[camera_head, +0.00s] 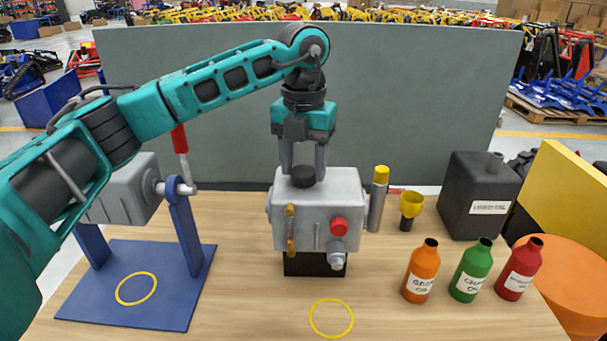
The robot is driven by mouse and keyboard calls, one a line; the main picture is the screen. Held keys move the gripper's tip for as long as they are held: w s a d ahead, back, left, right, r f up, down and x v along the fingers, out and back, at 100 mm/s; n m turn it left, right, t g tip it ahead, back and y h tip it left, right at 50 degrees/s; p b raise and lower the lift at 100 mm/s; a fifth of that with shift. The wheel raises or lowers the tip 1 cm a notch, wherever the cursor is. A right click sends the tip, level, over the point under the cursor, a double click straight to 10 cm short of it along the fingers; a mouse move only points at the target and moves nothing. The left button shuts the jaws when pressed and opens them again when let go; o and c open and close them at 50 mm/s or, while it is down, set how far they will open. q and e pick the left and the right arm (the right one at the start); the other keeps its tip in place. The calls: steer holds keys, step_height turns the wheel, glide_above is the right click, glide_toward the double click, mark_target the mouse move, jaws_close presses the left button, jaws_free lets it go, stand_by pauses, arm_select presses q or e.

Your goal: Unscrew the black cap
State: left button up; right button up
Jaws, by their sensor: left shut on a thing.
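The black cap (303,177) sits on top of a grey gearbox-like housing (281,228) in the middle of the table. My left gripper (303,165) comes down from above, with its fingers at both sides of the cap, and is shut on it. The housing carries a red knob (339,227), a yellow-orange sight piece (291,230) and a grey fitting (337,255) on its front. It stands on a black block (305,265). Whether the cap has turned or risen cannot be told. My right gripper is not in view.
A blue stand (185,295) with a grey unit and red-handled crank stands left. Right are a yellow-capped tube (378,200), yellow funnel (411,205), black canister (470,205), and orange (421,270), green (470,270) and red bottles (518,270).

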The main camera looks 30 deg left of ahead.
arm_select(q)
steer(key=shift+n, duration=0.7)
steer(key=n, duration=0.3)
steer(key=shift+n, duration=0.3)
steer(key=n, duration=0.5)
steer(key=shift+n, duration=0.3)
steer(key=shift+n, duration=0.4)
steer(key=n, duration=0.4)
steer(key=shift+n, duration=0.3)
steer(key=n, duration=0.4)
steer(key=shift+n, duration=0.4)
